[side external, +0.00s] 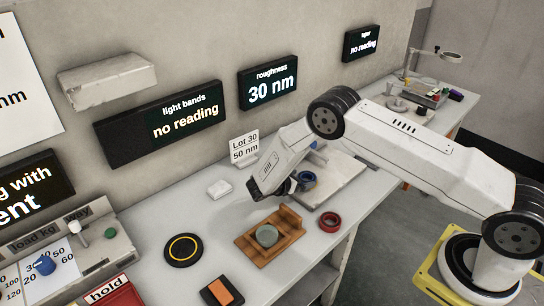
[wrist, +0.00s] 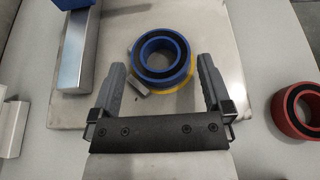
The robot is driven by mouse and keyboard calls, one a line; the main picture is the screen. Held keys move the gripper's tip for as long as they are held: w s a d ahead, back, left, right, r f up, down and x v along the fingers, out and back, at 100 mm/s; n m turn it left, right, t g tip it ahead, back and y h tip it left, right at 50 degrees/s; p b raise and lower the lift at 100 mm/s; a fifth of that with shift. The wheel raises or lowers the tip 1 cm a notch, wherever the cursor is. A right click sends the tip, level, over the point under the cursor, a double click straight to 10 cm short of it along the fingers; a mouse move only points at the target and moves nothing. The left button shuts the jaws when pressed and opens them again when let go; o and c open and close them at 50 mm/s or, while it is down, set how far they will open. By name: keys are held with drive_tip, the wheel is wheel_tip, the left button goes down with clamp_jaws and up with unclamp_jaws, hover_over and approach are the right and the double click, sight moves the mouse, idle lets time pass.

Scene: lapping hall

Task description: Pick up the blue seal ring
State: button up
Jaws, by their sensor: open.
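The blue seal ring (wrist: 163,73) lies flat in the wrist view, with a dark inner band and an open centre. A yellow round piece (wrist: 184,87) shows from under its near right edge. In the side view the blue ring (side external: 307,183) sits on a pale metal plate, just right of my gripper. My gripper (wrist: 161,66) is open and empty. Its two grey fingers point toward the ring, with the tips at either side of its near part. I cannot tell how high the tips are above the plate.
A red ring (wrist: 293,112) lies right of the plate (wrist: 230,30). A small grey piece (wrist: 138,86) lies close by the blue ring's near left. A metal block (wrist: 82,50) stands left. A brown wooden holder (side external: 270,236) with a grey-green disc stands in front.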

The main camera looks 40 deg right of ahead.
drive_tip(key=shift+x, duration=1.35)
drive_tip(key=c, duration=1.1)
drive_tip(key=shift+r, duration=0.15)
drive_tip(key=shift+r, duration=0.8)
drive_tip(key=s+a+r, duration=0.2)
drive_tip(key=s+r, duration=0.9)
drive_tip(key=s, duration=0.2)
drive_tip(key=shift+s+a, duration=0.3)
drive_tip(key=shift+s, duration=0.1)
